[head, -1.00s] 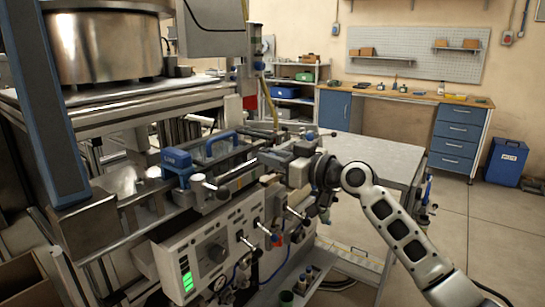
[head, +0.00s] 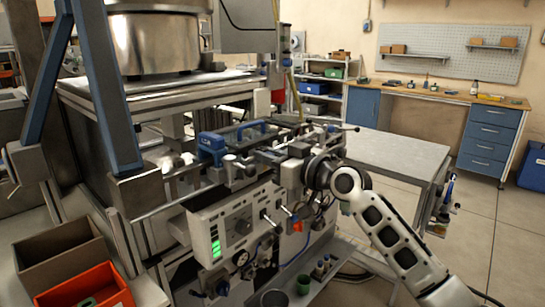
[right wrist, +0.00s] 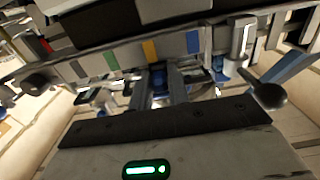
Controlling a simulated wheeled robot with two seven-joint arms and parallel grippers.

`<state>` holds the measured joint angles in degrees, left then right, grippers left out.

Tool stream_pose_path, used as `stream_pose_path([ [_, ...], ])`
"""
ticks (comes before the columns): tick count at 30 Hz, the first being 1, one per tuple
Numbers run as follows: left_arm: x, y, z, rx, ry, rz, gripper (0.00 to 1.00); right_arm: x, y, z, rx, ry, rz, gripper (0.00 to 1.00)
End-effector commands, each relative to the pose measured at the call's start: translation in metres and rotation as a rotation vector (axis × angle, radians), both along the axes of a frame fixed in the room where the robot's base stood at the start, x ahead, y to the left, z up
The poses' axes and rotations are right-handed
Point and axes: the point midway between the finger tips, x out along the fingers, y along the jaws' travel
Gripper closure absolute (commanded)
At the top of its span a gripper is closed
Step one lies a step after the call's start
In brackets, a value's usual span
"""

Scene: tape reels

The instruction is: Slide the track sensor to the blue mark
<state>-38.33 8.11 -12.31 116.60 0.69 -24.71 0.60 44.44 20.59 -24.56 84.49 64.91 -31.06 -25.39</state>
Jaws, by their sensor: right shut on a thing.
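In the right wrist view, my right gripper (right wrist: 167,84) is shut on a small blue-and-dark part (right wrist: 160,81), which I take to be the track sensor; the fingers hide most of it. The gripper is below the rail (right wrist: 125,62), between the yellow mark (right wrist: 149,50) and the blue mark (right wrist: 193,42). A green mark (right wrist: 111,60) and a red mark (right wrist: 45,45) are farther left. In the head view my right gripper (head: 284,163) is at the machine's front, and the sensor cannot be made out. My left gripper is not in view.
A blue boxed unit (head: 212,145) and a control panel (head: 232,226) with green lights are on the machine. A round black knob (right wrist: 268,95) is right of the gripper. A grey table (head: 400,152) stands behind my arm. An orange bin (head: 95,287) is at lower left.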

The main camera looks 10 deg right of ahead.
Motion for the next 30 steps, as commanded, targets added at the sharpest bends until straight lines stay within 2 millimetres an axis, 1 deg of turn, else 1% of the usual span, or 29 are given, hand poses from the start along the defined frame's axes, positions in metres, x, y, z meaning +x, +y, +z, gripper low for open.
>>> stream_pose_path([
  [10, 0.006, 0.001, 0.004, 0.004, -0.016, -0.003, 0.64, 0.000, -0.001, -0.001, -0.001, 0.001, -0.002, 0.76],
  [14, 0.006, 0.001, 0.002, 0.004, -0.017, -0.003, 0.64, -0.008, -0.009, -0.002, -0.002, -0.001, -0.004, 0.76],
  [17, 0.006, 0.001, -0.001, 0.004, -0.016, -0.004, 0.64, -0.022, -0.019, -0.003, -0.004, -0.002, -0.003, 0.76],
  [24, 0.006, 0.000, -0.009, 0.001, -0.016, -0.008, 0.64, -0.068, -0.054, -0.005, -0.008, 0.000, -0.003, 0.76],
  [30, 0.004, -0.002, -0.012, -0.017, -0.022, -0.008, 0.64, -0.101, -0.081, -0.005, -0.005, 0.002, -0.004, 0.76],
])
